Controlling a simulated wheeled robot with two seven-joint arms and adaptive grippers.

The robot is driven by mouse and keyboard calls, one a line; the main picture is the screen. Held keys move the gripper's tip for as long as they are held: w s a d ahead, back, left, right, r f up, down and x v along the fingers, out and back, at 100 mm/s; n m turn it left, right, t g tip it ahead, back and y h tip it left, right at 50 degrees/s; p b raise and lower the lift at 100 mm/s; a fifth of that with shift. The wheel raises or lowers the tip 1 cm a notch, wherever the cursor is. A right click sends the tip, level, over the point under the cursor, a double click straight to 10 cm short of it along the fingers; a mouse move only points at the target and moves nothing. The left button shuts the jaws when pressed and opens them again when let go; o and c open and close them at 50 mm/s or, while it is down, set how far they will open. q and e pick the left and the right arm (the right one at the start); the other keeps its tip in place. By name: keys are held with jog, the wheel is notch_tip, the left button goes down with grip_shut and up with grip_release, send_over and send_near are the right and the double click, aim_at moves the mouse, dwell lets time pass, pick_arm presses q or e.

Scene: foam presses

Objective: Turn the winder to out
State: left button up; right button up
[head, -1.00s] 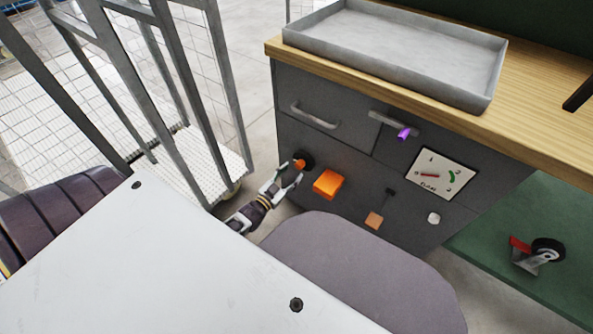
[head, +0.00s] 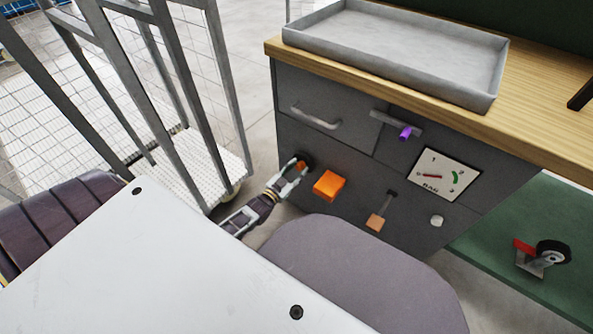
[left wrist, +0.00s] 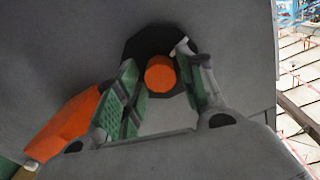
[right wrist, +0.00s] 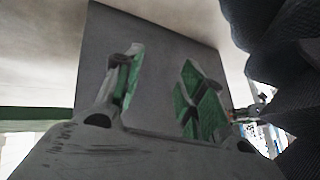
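An orange round knob (head: 301,165) on a dark base, likely the winder, sits at the left of the dark grey cabinet front. My left gripper (head: 294,172) is at this knob in the head view. In the left wrist view the knob (left wrist: 160,74) shows end-on between the two green-padded fingers (left wrist: 163,92), with gaps on both sides. The left gripper is open, and I see no contact. How deep the fingers reach around the knob is unclear. My right gripper (right wrist: 158,85) is open and empty in the right wrist view. It is not seen in the head view.
Right of the knob are an orange block (head: 329,186), an orange-tipped lever (head: 376,222), a white button (head: 436,221), a dial (head: 442,174) and a purple handle (head: 405,133). A grey tray (head: 395,50) is on top. A wire cage cart (head: 190,160) stands close left.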

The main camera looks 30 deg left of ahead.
pick_arm(q)
jog(key=c, duration=0.6)
jog(key=shift+r+m+p, duration=0.1)
jog(key=shift+m+p, duration=1)
jog(key=shift+m, duration=0.4)
jog(key=shift+m+p, duration=0.6)
jog(key=shift+m, duration=0.1)
pick_arm(e)
jog(key=shift+g+h, duration=0.4)
jog(key=shift+g, duration=0.1)
jog(key=r, duration=0.5)
jog(key=shift+s+d, duration=0.15)
jog(key=shift+d, duration=0.25)
pick_arm(q)
jog(key=o, duration=1)
jog(key=shift+c, duration=0.2)
jog(key=shift+s, duration=0.1)
jog(key=shift+s+f, duration=0.1)
jog(key=shift+f, duration=0.1)
pick_arm(e)
jog(key=shift+f, duration=0.1)
